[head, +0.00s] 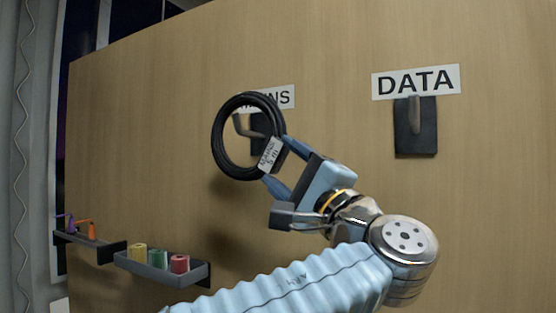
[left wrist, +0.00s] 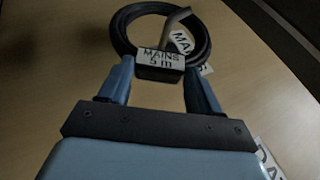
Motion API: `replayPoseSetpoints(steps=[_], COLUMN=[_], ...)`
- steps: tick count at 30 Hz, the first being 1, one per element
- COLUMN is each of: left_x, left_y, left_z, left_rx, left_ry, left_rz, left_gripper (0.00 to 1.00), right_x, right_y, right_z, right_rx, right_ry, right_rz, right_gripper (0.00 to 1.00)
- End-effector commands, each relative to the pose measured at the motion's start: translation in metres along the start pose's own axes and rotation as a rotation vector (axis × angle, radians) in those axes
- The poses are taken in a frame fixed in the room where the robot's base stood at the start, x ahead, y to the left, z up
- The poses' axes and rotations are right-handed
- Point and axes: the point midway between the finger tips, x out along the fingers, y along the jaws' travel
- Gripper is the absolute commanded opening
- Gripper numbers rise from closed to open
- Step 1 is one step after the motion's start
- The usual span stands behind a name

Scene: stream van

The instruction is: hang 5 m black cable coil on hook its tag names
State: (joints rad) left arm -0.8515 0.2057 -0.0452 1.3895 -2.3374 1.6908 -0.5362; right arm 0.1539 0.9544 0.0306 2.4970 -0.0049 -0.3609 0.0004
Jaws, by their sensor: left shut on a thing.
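The black cable coil (head: 220,152) is held up in front of the wooden wall, and its white tag (head: 269,155) reads "MAINS 5 m" in the left wrist view (left wrist: 161,59). My left gripper (head: 273,163) is shut on the coil at its tagged side. The left hook (head: 240,125) shows through the coil's opening, under a sign (head: 285,96) partly hidden by the coil, ending in "NS". In the left wrist view the hook (left wrist: 176,22) also shows within the ring (left wrist: 124,30). I cannot tell whether the coil touches the hook. My right gripper is not in view.
A second hook (head: 414,115) on a dark plate under the "DATA" sign (head: 416,82) is empty, to the right. A grey shelf tray (head: 150,270) with coloured rolls and another small shelf (head: 100,252) are at lower left.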

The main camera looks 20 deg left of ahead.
Motion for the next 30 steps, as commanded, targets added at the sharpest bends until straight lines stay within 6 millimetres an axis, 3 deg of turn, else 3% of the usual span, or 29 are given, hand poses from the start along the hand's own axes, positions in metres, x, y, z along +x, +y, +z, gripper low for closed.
replayPoseSetpoints(steps=[4, 6, 12, 27, 28, 30], left_x=[0.006, -0.001, -0.006, -0.009, -0.009, -0.009], left_y=[-0.001, 0.011, 0.021, 0.024, 0.024, 0.025], left_z=[-0.012, -0.013, -0.015, -0.016, -0.016, -0.016], left_rx=[0.002, 0.0, -0.001, -0.001, -0.001, -0.001], left_ry=[-0.002, -0.001, -0.001, -0.001, -0.001, -0.001], left_rz=[-0.001, -0.001, -0.001, -0.001, -0.001, -0.001], left_gripper=[0.17, 0.17, 0.17, 0.17, 0.68, 0.79], right_x=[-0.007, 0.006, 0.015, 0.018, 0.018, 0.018], right_y=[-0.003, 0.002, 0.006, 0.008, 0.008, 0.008], right_z=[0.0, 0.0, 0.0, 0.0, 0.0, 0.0], right_rx=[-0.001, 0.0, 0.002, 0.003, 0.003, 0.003], right_ry=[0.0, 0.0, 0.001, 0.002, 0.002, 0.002], right_rz=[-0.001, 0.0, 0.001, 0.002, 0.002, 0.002], right_gripper=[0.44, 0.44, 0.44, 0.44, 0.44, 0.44])
